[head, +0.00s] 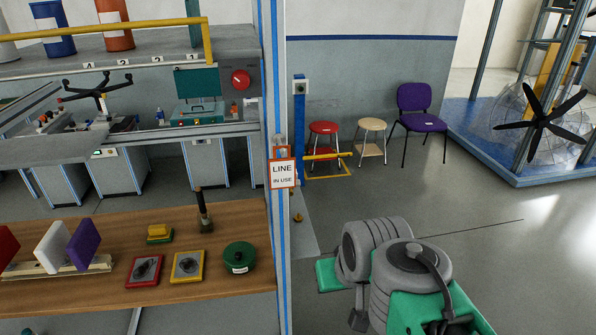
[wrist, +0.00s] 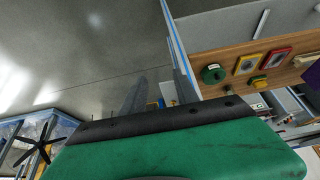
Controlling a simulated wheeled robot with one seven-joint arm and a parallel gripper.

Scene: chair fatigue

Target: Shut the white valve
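I cannot make out a white valve in either view. My arm is at the lower right of the head view, over open floor and apart from the bench.
White (head: 50,246) and purple (head: 83,244) panels stand on the bench at left. Stools and a purple chair (head: 421,110) stand by the wall.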

